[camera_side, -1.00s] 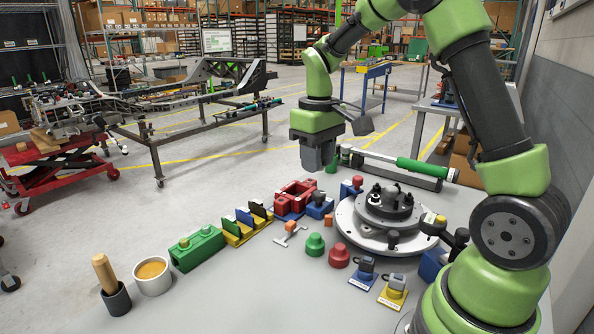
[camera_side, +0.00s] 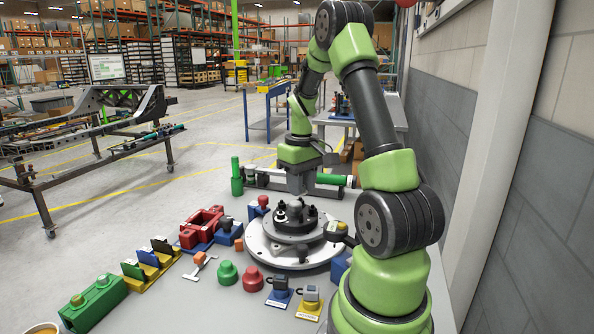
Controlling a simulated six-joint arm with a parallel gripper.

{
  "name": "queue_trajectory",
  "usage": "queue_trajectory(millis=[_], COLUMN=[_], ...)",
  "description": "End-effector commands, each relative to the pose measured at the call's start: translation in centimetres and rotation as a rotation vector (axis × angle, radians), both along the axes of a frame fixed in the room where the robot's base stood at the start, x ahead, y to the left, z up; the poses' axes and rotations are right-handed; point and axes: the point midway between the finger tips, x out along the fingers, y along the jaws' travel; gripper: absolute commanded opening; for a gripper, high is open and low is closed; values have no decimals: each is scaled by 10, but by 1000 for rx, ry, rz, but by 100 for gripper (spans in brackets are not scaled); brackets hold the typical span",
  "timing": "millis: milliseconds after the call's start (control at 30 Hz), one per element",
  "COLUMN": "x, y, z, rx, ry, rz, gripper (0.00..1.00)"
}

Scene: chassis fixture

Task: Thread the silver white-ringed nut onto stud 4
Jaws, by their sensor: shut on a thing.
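The dark round hub (camera_side: 290,222) with several upright studs sits on a pale round plate (camera_side: 262,245) on the table. A small silver piece (camera_side: 281,216) shows at the hub's left side. I cannot tell whether it is a nut or which stud it is on. My gripper (camera_side: 297,193) points down just above the back of the hub. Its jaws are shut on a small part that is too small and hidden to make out. The stud numbers cannot be read, and the white-ringed nut cannot be picked out for certain.
A red fixture (camera_side: 202,228), a green block (camera_side: 93,303) and green (camera_side: 227,273) and red (camera_side: 252,279) knobs stand left and in front of the plate. A green-and-grey bar (camera_side: 330,188) lies behind. Blue (camera_side: 279,297) and yellow (camera_side: 310,305) stands sit in front.

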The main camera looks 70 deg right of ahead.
Motion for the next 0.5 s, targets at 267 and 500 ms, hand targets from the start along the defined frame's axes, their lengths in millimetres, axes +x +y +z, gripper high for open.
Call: queue_trajectory(millis=[267, 500], x=[0, 0], y=[1, 0], z=[-19, -36], rx=[2, -1], ry=[1, 1], rz=[0, 0], gripper=[0, 0])
